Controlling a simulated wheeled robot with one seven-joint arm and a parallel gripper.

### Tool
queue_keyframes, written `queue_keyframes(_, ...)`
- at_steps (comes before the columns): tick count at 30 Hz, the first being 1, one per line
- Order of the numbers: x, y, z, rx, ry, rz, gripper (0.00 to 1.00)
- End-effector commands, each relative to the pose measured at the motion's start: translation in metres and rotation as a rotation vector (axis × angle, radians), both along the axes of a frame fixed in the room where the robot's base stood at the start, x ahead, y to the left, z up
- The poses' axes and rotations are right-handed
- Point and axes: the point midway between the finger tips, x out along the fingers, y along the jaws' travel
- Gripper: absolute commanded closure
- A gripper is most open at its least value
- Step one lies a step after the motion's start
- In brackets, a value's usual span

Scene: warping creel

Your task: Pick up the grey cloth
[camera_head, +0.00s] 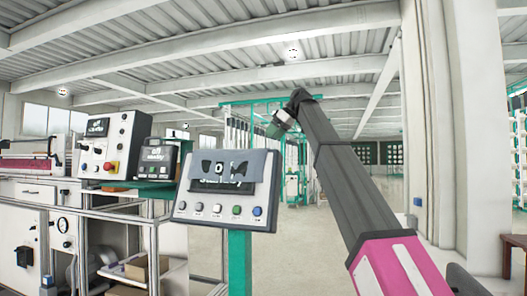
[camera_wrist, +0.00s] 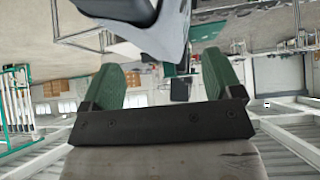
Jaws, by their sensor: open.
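The grey cloth (camera_head: 264,166) hangs over the top of a tilted control panel (camera_head: 222,209) in the head view and covers much of its screen; dark patches of the screen show around it. My gripper (camera_head: 273,129) is up and to the right of the cloth, apart from it, at the end of my raised arm. In the wrist view, my gripper (camera_wrist: 162,70) has its two green fingers spread wide with nothing between them. A grey shape at the top edge of that view may be the cloth or the panel; I cannot tell which.
The panel stands on a green post (camera_head: 240,262). Left of it are a smaller display (camera_head: 157,160) and a control box (camera_head: 112,145) with a red button, above a metal-railed machine. A pale column (camera_head: 432,130) rises at the right. Open floor lies behind the panel.

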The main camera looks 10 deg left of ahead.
Motion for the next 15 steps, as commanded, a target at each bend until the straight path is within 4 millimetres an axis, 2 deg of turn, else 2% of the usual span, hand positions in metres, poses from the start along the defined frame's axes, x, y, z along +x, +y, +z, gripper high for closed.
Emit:
queue_keyframes(9, 0.004, 0.026, -0.032, -0.002, 0.001, -0.001, 0.15)
queue_keyframes(15, 0.005, 0.034, -0.042, 0.0, 0.0, -0.001, 0.15)
